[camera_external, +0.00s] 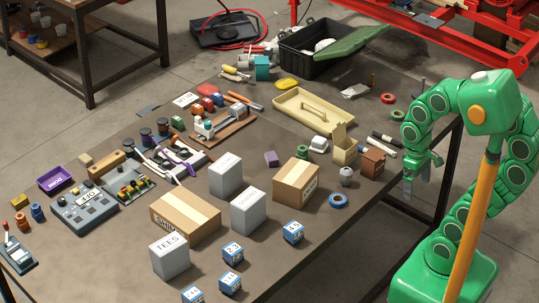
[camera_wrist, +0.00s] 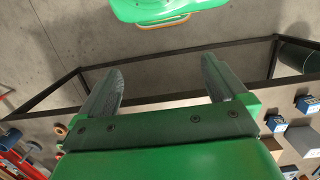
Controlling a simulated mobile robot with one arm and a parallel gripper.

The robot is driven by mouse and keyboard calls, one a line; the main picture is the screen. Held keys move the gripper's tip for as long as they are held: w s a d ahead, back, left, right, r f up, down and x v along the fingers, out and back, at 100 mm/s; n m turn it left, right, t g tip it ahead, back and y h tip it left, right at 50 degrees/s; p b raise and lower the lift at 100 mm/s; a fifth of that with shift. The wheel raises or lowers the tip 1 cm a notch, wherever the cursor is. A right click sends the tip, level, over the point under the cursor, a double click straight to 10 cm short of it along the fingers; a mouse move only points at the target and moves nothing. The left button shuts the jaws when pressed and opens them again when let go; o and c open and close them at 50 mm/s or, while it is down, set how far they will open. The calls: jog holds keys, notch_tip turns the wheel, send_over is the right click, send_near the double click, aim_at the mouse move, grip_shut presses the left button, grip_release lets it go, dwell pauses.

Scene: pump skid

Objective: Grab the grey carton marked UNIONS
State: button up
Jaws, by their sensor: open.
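Three grey cartons stand on the table in the external view. The front one (camera_external: 169,258) reads TEES. The lettering on the middle one (camera_external: 248,212) and the rear one (camera_external: 226,177) is too small to read surely, so I cannot tell which is marked UNIONS. My gripper (camera_external: 408,188) is open and empty at the table's right edge, well to the right of the cartons. In the wrist view its two fingers stand apart (camera_wrist: 160,85), with floor and table frame beyond. A grey carton (camera_wrist: 302,138) shows at that view's right edge, its lettering unreadable.
A brown carton (camera_external: 178,224) lies left of the middle grey carton, and another (camera_external: 296,184) stands to its right. Several small blue boxes (camera_external: 293,232) sit along the front. A blue tape roll (camera_external: 339,201) lies between the cartons and my gripper. Tools and trays crowd the back.

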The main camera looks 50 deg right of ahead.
jog(key=m+y, duration=1.2)
jog(key=m, duration=0.1)
send_over(251, 195)
jog(key=s+d, duration=0.4)
jog(key=s, duration=0.5)
notch_tip(251, 195, down, 8)
jog(key=w+d+f+m+y, duration=0.1)
jog(key=w+f+m, duration=0.4)
jog(key=w, duration=0.4)
jog(key=shift+n+t, duration=0.4)
jog(key=shift+d+f+x, duration=0.1)
jog(key=shift+f+x, duration=0.05)
jog(key=shift+x, duration=1.2)
jog(key=shift+d+f+x, duration=0.1)
jog(key=shift+f+x, duration=0.05)
jog(key=shift+x, duration=1.15)
jog(key=shift+f+x, duration=0.2)
jog(key=shift+x, duration=1.15)
jog(key=shift+w+r, duration=0.1)
jog(key=shift+w, duration=0.1)
jog(key=shift+c, duration=0.2)
